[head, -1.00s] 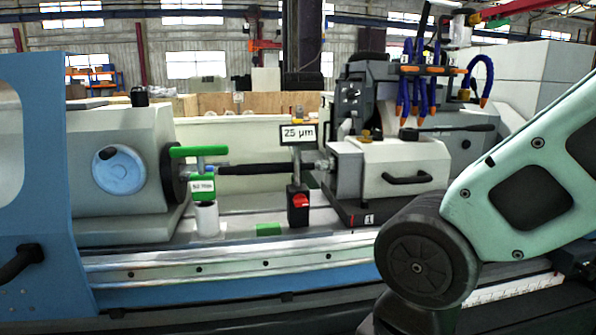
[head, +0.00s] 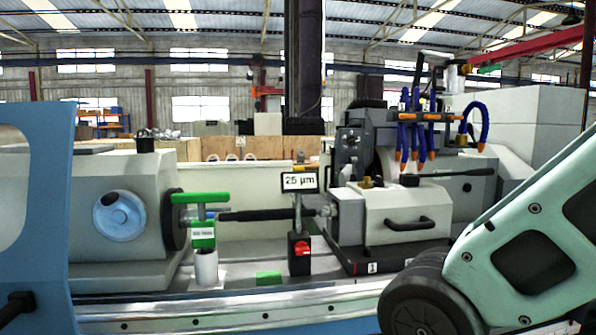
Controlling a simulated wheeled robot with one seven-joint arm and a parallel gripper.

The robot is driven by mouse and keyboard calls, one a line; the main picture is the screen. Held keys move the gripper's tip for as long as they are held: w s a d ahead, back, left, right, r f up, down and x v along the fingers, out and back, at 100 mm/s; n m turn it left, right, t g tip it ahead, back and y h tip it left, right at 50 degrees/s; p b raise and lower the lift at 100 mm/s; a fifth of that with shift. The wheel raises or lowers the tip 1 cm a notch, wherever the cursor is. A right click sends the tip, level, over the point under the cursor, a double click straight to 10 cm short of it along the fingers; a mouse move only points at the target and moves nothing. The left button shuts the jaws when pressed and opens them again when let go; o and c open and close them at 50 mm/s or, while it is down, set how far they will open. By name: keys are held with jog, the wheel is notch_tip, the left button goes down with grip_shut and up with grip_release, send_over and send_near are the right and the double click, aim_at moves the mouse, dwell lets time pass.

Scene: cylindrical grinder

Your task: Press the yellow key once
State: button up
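My gripper is out of the picture; only links of my arm show at the lower right.
A green-handled gauge (head: 203,235) and a black stand with a red knob (head: 299,250) stand on the machine bed. A "25 µm" sign (head: 300,181) rises above it. Blue coolant hoses (head: 415,125) hang over the tailstock. My arm covers the lower right.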

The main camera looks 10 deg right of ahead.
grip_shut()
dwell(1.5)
